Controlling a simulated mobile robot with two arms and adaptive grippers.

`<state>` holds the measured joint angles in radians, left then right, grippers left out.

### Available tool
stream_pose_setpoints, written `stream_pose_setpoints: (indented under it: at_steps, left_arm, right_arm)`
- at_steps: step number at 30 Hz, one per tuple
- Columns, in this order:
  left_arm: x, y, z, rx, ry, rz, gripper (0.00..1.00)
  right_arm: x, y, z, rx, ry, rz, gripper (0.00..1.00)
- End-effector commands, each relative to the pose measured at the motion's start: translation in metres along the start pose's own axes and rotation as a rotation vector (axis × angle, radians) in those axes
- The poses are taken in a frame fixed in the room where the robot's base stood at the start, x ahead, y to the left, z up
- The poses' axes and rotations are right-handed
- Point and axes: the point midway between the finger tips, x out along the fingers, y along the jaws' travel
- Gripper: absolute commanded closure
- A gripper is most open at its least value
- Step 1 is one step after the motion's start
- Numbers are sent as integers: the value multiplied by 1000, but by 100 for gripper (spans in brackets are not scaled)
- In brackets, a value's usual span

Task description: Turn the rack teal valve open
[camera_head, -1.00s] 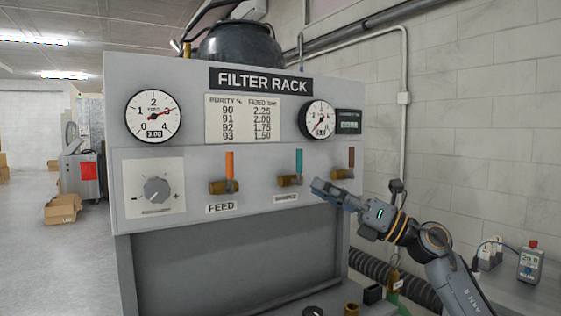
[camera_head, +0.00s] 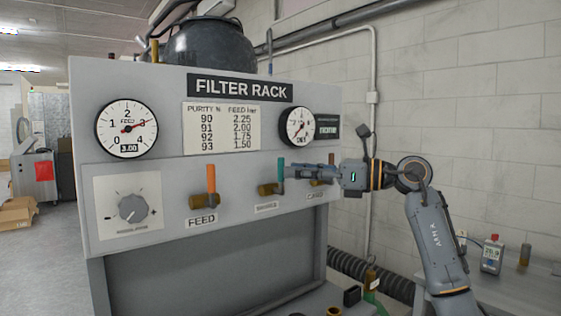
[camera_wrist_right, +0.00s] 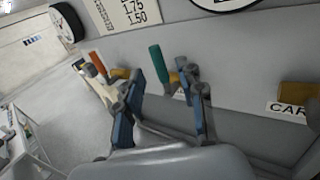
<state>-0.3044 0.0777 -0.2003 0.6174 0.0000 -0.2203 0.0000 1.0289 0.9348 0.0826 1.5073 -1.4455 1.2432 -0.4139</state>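The teal valve handle (camera_head: 281,168) stands upright on its brass valve body (camera_head: 268,189), on the front of the filter rack, above the middle label. My right gripper (camera_head: 291,172) reaches in from the right at the height of the handle. In the right wrist view, its two blue fingers are spread, and the teal handle (camera_wrist_right: 160,72) appears between them with gaps at both sides. I cannot tell whether either finger touches it. My left gripper is not in view.
The orange FEED handle (camera_head: 211,178) stands upright to the left. Another valve (camera_head: 316,184) is partly hidden behind my right gripper. A modulator knob (camera_head: 133,208) and gauges (camera_head: 127,128) are on the panel. A side table (camera_head: 515,285) with bottles stands at the right.

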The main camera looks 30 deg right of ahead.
Motion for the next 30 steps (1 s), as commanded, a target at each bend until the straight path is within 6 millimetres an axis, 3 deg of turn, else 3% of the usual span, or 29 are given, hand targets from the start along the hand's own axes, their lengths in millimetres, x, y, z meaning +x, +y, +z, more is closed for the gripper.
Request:
stream_pose_setpoints:
  at_steps: [3,7,19,20,25,30]
  left_arm:
    - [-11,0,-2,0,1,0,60]
    - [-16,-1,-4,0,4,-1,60]
    - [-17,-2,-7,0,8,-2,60]
    - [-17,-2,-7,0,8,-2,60]
    - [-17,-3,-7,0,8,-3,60]
    - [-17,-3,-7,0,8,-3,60]
  right_arm:
    - [22,1,4,1,-1,3,61]
    - [36,0,2,1,-2,2,61]
    - [45,0,0,0,0,0,61]
    - [45,0,0,0,0,0,63]
    - [45,0,0,0,0,0,98]
    - [45,0,0,0,0,0,100]
